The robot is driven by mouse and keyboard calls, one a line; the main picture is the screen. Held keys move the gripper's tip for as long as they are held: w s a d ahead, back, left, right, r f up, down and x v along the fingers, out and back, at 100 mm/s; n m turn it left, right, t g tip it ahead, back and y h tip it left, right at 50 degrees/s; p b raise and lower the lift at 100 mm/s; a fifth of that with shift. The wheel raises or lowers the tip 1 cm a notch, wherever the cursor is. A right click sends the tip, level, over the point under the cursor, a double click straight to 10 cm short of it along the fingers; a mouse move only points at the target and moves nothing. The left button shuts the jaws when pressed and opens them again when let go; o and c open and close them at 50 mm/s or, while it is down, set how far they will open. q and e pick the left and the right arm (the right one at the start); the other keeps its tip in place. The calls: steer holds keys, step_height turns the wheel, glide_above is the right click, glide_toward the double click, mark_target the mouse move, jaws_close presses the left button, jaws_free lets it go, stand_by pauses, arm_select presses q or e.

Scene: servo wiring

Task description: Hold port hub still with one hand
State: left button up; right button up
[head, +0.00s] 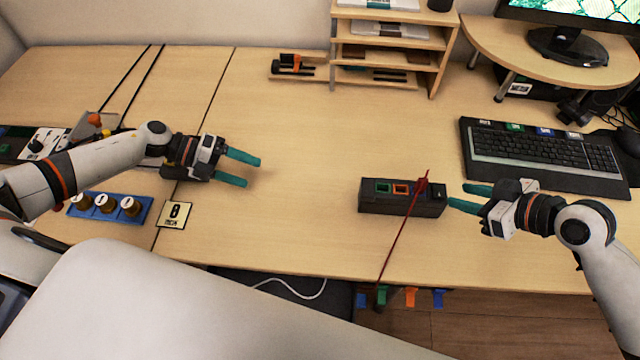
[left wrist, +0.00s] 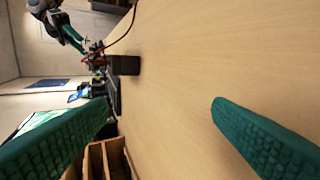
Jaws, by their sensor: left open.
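The port hub (head: 402,208) is a dark box lying on the table right of centre. Green and orange framed ports show on its top, and a red plug with a red cable (head: 405,233) is at its right part. In the left wrist view the hub (left wrist: 124,65) is small and far off. My right gripper (head: 456,196) is open at the hub's right end. One fingertip is close to that end; I cannot tell whether it touches. My left gripper (head: 253,172) is open and empty above the table, well left of the hub.
Colored connectors (head: 410,297) hang at the table's front edge. A keyboard (head: 545,155) lies at the right and a wooden shelf (head: 395,45) stands behind. A blue tray (head: 112,207) with round knobs is at the left. The table between my left gripper and the hub is clear.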

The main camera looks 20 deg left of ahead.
arm_select(q)
steer(key=w+d+r+m+t+h, duration=0.5)
steer(key=w+d+r+m, duration=0.5)
steer(key=m, duration=0.5)
steer(key=m+g, duration=0.4)
glide_toward(374, 191)
steer(key=shift+w+a+f+h, duration=0.2)
steer(key=shift+w+a+f, duration=0.05)
steer(key=shift+a+f, duration=0.25)
steer(key=shift+w+a+f+h, duration=0.25)
steer(key=shift+a+f, duration=0.15)
steer(key=shift+a, duration=0.2)
steer(key=shift+s+d+f, duration=0.1)
steer(key=shift+d+f, duration=0.05)
steer(key=shift+d, duration=0.1)
steer(key=x, duration=1.1)
steer(key=shift+d+f, duration=0.1)
steer(key=shift+d, duration=0.25)
